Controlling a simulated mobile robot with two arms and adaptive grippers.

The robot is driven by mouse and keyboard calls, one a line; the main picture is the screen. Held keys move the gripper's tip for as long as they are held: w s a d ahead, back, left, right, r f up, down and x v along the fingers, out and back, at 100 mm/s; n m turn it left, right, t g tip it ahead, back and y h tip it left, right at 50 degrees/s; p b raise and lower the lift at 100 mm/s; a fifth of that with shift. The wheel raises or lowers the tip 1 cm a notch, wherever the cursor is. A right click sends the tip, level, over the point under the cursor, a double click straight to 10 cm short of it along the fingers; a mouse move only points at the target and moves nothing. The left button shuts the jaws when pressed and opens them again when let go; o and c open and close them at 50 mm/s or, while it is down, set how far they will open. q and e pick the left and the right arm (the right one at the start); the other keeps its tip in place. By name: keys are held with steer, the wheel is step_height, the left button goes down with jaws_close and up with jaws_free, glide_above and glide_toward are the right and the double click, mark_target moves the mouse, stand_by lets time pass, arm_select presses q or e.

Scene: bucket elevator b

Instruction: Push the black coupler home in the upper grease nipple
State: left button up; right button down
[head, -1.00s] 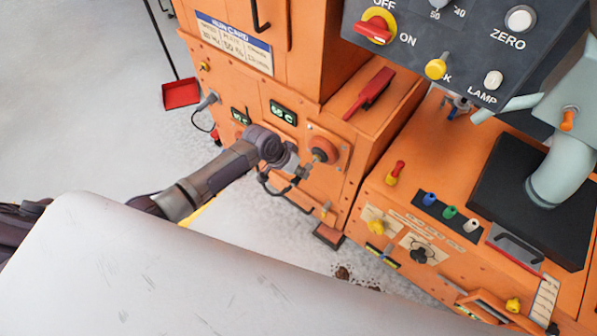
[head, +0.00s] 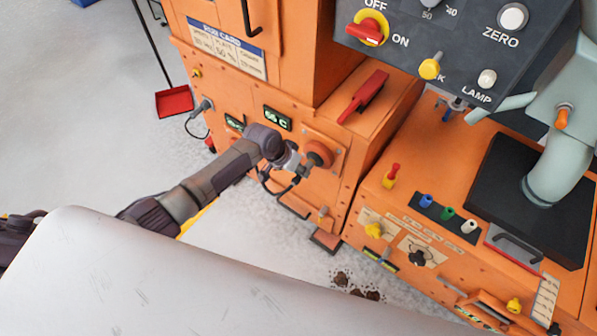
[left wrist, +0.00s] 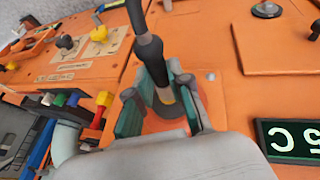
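The black coupler (left wrist: 150,50) shows in the left wrist view as a dark cylinder with a hose running off the top edge. The teal-padded fingers of my left gripper (left wrist: 160,100) lie on both sides of it and appear closed on it. In the head view my left gripper (head: 302,166) is at the orange cabinet front, close to a round red-orange part (head: 318,153). My right gripper is not in view.
A green-lit display (head: 278,118) is left of the gripper; it also shows in the left wrist view (left wrist: 290,140). A grey plug with a cable (head: 203,105) sits further left. A dark control panel (head: 450,50) overhangs at right. The floor at left is mostly clear.

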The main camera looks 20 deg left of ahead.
arm_select(q)
steer(key=o, duration=0.5)
steer(key=shift+o, duration=0.2)
steer(key=v, duration=1.2)
